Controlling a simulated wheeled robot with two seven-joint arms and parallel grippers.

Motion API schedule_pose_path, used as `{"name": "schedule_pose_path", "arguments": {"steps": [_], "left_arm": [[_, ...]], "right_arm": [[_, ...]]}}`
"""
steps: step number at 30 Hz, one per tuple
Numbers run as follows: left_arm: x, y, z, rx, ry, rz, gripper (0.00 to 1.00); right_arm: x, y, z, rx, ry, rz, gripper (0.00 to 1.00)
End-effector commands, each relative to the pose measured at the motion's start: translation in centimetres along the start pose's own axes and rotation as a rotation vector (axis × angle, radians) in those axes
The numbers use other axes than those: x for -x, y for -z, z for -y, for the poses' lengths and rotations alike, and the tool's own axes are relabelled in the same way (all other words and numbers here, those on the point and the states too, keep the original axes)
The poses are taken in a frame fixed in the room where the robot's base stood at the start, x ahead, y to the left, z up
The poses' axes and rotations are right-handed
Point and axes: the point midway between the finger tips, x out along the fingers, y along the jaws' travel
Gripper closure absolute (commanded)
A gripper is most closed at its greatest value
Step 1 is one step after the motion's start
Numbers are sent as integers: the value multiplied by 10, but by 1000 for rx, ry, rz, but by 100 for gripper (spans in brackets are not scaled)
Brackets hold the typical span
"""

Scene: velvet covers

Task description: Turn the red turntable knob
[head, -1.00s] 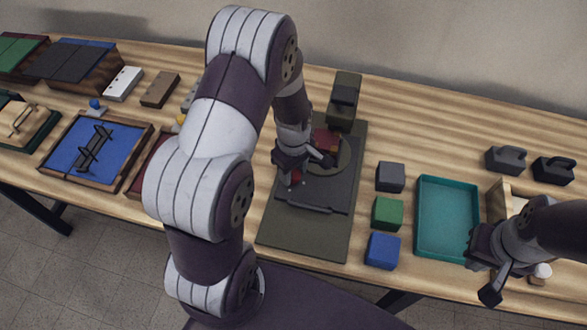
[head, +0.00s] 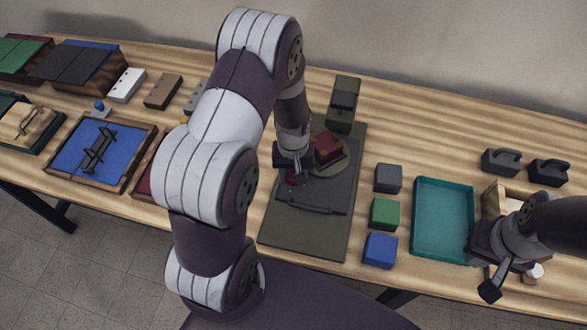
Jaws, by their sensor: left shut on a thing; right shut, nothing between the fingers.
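The turntable is a dark panel (head: 300,228) with a round olive disc (head: 343,165) that carries a dark red block (head: 328,148). A small red knob (head: 291,180) shows at the disc's left, partly hidden by my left gripper. My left gripper (head: 293,176) points down over the panel and is shut on the red knob, left of the block. My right gripper (head: 492,286) is shut and empty by the table's front edge at the right, near the teal tray (head: 446,250).
Grey (head: 388,178), green (head: 385,213) and blue (head: 380,250) cubes stand right of the panel. A dark box-like fixture (head: 341,115) stands behind the disc.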

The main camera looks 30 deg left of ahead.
Motion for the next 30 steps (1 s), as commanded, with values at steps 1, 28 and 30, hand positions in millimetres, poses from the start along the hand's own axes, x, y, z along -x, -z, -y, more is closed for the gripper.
{"name": "schedule_pose_path", "arguments": {"steps": [1,28,30], "left_arm": [[2,0,0,-39,0,-1,87],[1,2,2,-742,0,-3,87],[1,2,2,-765,0,-3,87]], "right_arm": [[3,0,0,0,0,0,100],[21,2,0,0,0,0,100],[21,2,0,0,0,0,100]]}}
